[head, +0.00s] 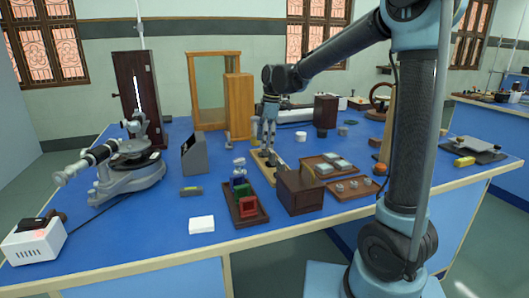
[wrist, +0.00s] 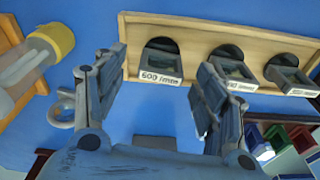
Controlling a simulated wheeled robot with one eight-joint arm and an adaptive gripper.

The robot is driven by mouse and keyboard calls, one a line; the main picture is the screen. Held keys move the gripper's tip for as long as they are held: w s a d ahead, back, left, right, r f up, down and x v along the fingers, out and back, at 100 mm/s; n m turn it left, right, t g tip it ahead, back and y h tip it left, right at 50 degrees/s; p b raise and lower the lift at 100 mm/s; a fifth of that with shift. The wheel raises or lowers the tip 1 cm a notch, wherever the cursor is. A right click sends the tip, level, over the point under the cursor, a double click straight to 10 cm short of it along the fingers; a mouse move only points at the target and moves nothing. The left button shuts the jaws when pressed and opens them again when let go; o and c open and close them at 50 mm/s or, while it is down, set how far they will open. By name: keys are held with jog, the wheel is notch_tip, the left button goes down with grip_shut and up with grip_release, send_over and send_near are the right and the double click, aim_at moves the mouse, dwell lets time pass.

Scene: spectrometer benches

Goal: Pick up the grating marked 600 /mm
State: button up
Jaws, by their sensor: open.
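A light wooden rack (wrist: 215,27) lies on the blue bench top and holds three small dark gratings in a row, each with a white label. The left grating (wrist: 160,66) has a label that seems to read 600 /mm. The labels of the middle grating (wrist: 230,70) and the right grating (wrist: 292,75) are too blurred to read surely. My gripper (wrist: 163,66) is open and empty, its fingers to either side of the left grating in the wrist view and apparently short of it. In the head view my gripper (head: 265,138) points down over the rack, hiding part of it.
A yellow-capped glass tube (wrist: 35,58) lies left of my gripper in the wrist view. A dark tray with coloured blocks (head: 243,205), a brown wooden box (head: 300,190) and a tray of small weights (head: 352,188) stand close in front. A tall wooden case (head: 238,105) rises behind.

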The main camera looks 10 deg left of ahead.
jog(key=shift+a+f, duration=0.2)
jog(key=shift+f, duration=0.95)
jog(key=c, duration=1.2)
